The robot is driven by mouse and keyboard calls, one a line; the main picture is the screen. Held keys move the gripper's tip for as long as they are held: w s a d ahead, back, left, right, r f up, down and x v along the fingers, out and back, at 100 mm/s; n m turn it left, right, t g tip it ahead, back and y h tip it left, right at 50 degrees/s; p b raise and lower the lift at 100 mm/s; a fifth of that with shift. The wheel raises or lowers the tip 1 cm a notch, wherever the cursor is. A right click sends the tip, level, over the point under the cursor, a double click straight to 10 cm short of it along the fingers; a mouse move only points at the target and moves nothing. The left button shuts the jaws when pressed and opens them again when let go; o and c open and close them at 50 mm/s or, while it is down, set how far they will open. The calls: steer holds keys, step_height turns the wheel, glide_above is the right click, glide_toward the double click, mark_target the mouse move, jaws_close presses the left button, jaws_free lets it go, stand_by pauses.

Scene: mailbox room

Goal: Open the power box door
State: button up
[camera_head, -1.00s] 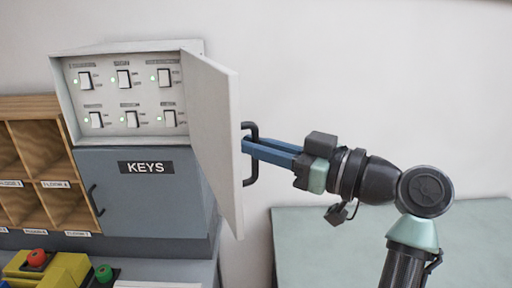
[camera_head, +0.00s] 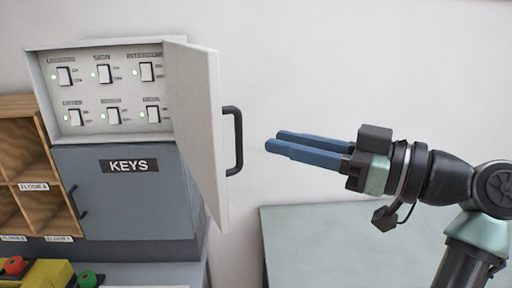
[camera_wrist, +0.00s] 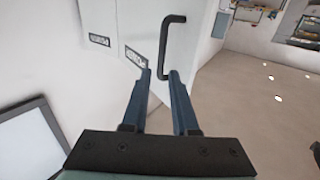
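The power box (camera_head: 105,129) is on the wall above the keys cabinet, and its switches with green lights are in plain view. Its white door (camera_head: 196,125) stands swung wide open on its right-hand hinge. The black door handle (camera_head: 236,140) is on the door's outer face; it also shows in the wrist view (camera_wrist: 164,50). My gripper (camera_head: 272,142) is to the right of the handle, apart from it. Its two blue fingers (camera_wrist: 160,80) are parted with nothing between them, and the handle lies beyond their tips.
The grey keys cabinet (camera_head: 125,205) is below the box. Wooden pigeonholes (camera_head: 50,222) are at the left. Red (camera_head: 14,265) and green (camera_head: 88,279) buttons are at the lower left. A pale green table (camera_head: 335,250) is below my arm.

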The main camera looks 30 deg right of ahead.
steer(key=shift+b+v, duration=0.5)
steer(key=shift+v, duration=1.75)
